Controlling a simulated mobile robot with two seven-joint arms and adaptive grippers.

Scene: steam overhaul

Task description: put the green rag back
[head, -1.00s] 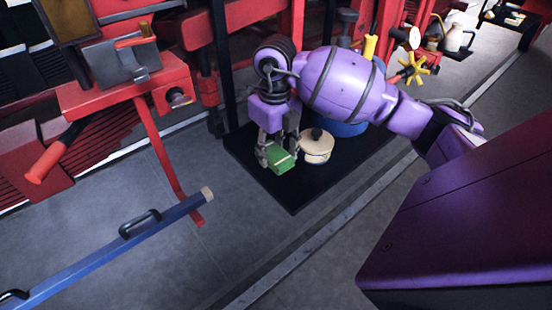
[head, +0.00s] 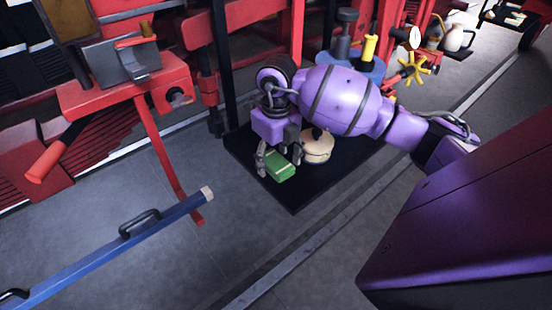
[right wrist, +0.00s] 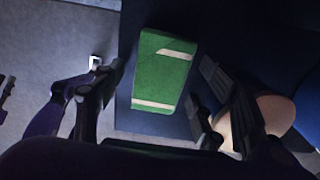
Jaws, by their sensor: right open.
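My left gripper is not in view.
A cream round lidded tin (head: 317,148) stands on the mat right beside my right gripper. A blue round container (head: 366,72) with bottles is behind my arm. A blue bar (head: 120,245) extends over the floor at left. Red machinery (head: 130,85) stands behind.

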